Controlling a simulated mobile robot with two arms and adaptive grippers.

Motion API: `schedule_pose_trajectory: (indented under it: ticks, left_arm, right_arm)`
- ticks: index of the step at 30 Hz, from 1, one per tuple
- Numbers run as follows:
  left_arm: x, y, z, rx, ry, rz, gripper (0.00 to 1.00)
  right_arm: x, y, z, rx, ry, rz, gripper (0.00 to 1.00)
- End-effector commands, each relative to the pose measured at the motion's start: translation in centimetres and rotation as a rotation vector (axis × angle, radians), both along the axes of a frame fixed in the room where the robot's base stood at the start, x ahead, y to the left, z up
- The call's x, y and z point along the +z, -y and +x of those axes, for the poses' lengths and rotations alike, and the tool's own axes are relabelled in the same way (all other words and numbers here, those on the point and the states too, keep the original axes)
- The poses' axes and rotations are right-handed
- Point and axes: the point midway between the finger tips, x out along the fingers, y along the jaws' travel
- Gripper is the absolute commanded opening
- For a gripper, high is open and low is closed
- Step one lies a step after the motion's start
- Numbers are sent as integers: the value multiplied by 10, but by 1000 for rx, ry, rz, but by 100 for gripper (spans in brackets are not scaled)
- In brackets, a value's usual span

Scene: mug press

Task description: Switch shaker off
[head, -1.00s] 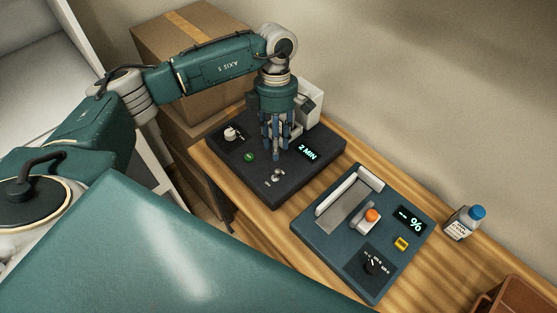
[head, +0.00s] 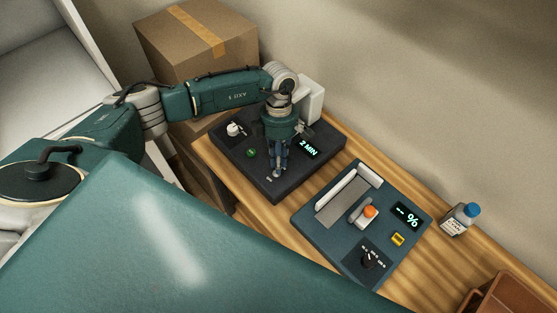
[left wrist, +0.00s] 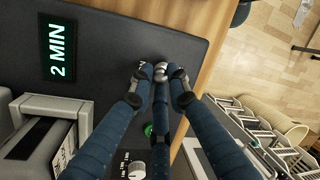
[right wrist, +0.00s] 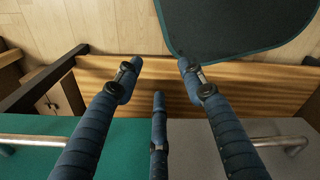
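The dark control box (head: 235,160) with a lit "2 MIN" display stands on the wooden table. It has a white knob, a green button and a small metal switch at its front edge. No readable label names it as the shaker. My left gripper (head: 280,172) points down over the front of this box. Its fingers (left wrist: 160,76) are drawn together at the metal switch (left wrist: 175,71) in the left wrist view. They partly hide the switch, so contact and its position are unclear. My right gripper (right wrist: 158,68) is open and empty, away from the boxes.
A blue device (head: 312,238) with a cradle, orange knob, yellow button and dial stands to the right. A blue-capped bottle (head: 459,220) and a brown bin (head: 508,296) are further right. A cardboard box (head: 195,55) stands behind my left arm.

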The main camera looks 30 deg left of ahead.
Motion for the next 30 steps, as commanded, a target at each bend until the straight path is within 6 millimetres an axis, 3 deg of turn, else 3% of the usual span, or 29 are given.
schedule_pose_trajectory:
  ticks: [17,23,30]
  left_arm:
    - [0,-5,-7,0,113,-36,0]
    - [-4,-8,-16,-1,255,-84,0]
    - [-8,-11,-24,-1,424,-142,0]
  right_arm:
    - [-6,3,13,2,20,-3,40]
    - [-25,4,13,2,20,-4,40]
    - [-64,4,12,1,18,-4,40]
